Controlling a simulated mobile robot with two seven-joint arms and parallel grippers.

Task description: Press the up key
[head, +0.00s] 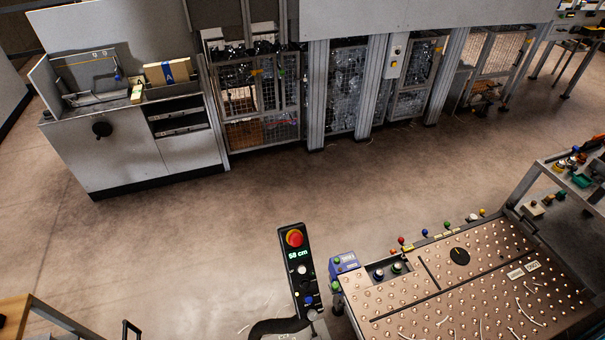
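A narrow black control panel (297,268) stands upright at the bottom centre in the head view. At its top is a red mushroom button (294,238) on a yellow ring. Below it a green display (298,254) appears to read 58 cm. Under the display are a white round key (301,270) and, near the bottom, a blue round key (308,300). The key markings are too small to read, so I cannot tell which is the up key. Neither of my grippers is in view, and nothing touches the keys.
Right of the panel are a small blue box (344,263) and a large table with a studded top (470,275). A black curved part (280,327) lies below the panel. A grey cabinet (130,150) and caged machinery (345,90) stand behind open floor (190,240).

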